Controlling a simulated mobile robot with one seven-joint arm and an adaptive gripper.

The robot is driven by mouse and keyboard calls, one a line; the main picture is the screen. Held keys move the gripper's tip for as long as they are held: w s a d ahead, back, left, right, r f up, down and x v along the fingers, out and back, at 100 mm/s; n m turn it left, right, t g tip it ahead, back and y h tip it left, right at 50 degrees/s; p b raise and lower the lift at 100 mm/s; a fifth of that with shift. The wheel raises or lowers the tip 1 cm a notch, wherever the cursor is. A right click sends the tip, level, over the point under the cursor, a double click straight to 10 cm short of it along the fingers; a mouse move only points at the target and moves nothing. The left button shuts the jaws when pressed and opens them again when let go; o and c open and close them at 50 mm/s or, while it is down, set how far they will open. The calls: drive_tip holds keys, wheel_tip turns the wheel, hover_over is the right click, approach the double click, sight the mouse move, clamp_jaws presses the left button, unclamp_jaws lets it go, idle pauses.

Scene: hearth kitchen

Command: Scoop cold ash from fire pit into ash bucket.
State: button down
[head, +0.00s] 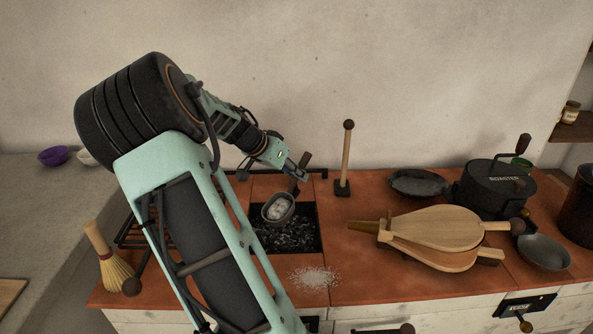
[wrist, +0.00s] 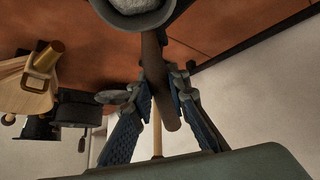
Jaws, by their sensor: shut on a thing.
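My gripper (head: 301,174) is shut on the dark handle of a scoop (head: 278,208). The scoop's bowl holds pale grey ash and hangs over the fire pit (head: 299,243), a dark square opening with black and grey bits in it. In the wrist view, my gripper (wrist: 158,92) has a finger on each side of the scoop's handle (wrist: 152,60), and the ash-filled bowl shows at the top edge. Another dark vessel (head: 580,212) is cut off at the right edge.
Pale ash (head: 314,277) lies scattered on the red tiles in front of the pit. Wooden bellows (head: 435,235) lie to the right. An upright wooden stick (head: 346,160) stands behind the pit. A hand broom (head: 108,260) is at left, and dark pans (head: 418,183) sit at right.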

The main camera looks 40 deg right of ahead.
drive_tip(key=shift+r+y+p, duration=0.4)
drive_tip(key=shift+r+p, duration=0.4)
drive_tip(key=shift+p, duration=0.45)
drive_tip(key=shift+g+y, duration=0.3)
drive_tip(key=shift+y, duration=0.6)
wheel_tip(320, 180, up, 5)
drive_tip(key=p, duration=0.7)
drive_tip(key=shift+d+r+p, duration=0.1)
drive_tip(key=shift+p, duration=0.2)
wheel_tip(320, 180, up, 3)
drive_tip(key=y+p, duration=0.1)
drive_tip(key=p, duration=0.3)
